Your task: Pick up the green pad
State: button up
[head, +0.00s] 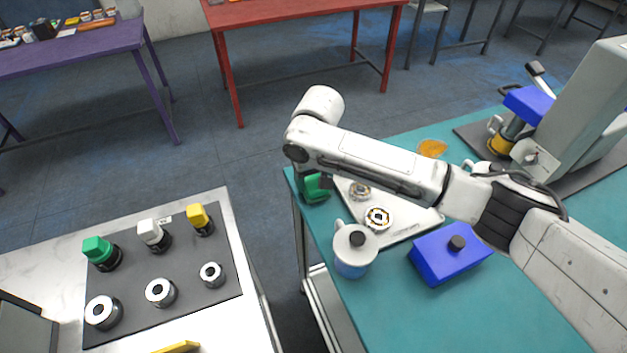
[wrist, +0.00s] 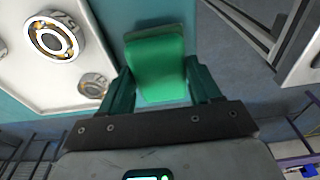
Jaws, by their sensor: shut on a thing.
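The green pad (wrist: 157,68) is between the two fingers of my gripper (wrist: 161,88) in the wrist view, with a finger against each side. In the head view the green pad (head: 315,188) shows at the left corner of the teal table (head: 470,315), partly hidden by the end of my arm. My gripper (head: 318,181) is shut on it there, mostly hidden behind my wrist. I cannot tell whether the pad touches the table top.
A white tray with bearings (head: 408,228) lies right beside the gripper. A white mug (head: 355,250) and a blue block (head: 447,255) stand nearer. A grey machine (head: 585,115) stands at right. A side table holds a green-topped stamp (head: 98,250) and several rings.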

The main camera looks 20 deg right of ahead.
notch_tip(320, 180, up, 2)
jog(key=shift+r, duration=0.15)
jog(key=s+r, duration=0.2)
jog(key=s+d+r+b, duration=0.1)
jog(key=s+r, duration=0.1)
jog(key=shift+r, duration=0.4)
jog(key=s+d+r, duration=0.2)
jog(key=s+r, duration=0.3)
jog(key=s, duration=0.4)
jog(key=shift+s+d+p, duration=0.25)
jog(key=shift+d+p, duration=0.05)
jog(key=shift+d, duration=0.05)
jog(key=o, duration=0.5)
jog(key=c, duration=0.4)
jog(key=shift+o, duration=0.2)
jog(key=shift+w+r, duration=0.1)
